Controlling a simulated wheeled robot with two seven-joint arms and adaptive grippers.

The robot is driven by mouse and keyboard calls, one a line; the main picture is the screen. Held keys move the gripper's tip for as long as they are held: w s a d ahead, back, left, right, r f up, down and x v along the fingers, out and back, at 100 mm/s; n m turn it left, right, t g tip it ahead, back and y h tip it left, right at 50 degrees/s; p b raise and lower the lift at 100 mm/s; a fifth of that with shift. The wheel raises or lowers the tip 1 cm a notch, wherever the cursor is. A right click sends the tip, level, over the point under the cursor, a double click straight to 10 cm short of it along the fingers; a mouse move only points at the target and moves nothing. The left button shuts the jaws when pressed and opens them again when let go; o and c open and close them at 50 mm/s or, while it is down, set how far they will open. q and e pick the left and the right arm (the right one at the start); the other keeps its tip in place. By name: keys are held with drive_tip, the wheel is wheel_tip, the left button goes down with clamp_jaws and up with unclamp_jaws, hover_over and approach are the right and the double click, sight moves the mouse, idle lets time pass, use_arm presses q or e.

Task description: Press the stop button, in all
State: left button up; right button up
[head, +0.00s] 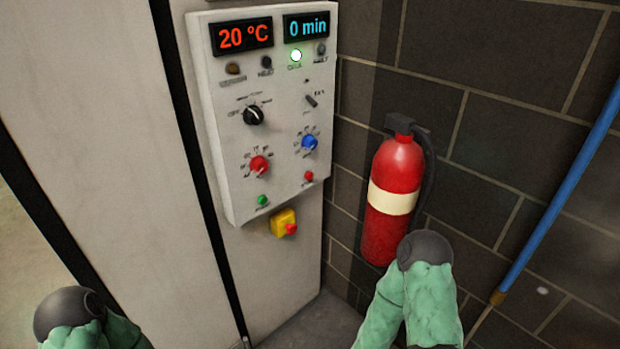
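A white control panel (222,120) is mounted on a pale cabinet front. A small red button (309,177) sits at its lower right, with a label too small to read below it. A small green button (262,200) sits at its lower left. Below the panel is a yellow box (281,222) with a red push button (291,229) on it. Whether any button is pressed in cannot be told. Neither of my grippers shows; only green-sleeved arm parts with dark round joints appear at the bottom left and bottom right, apart from the panel.
A red fire extinguisher (391,200) hangs on the dark block wall, close to my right arm. A blue pipe (560,200) runs beyond.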

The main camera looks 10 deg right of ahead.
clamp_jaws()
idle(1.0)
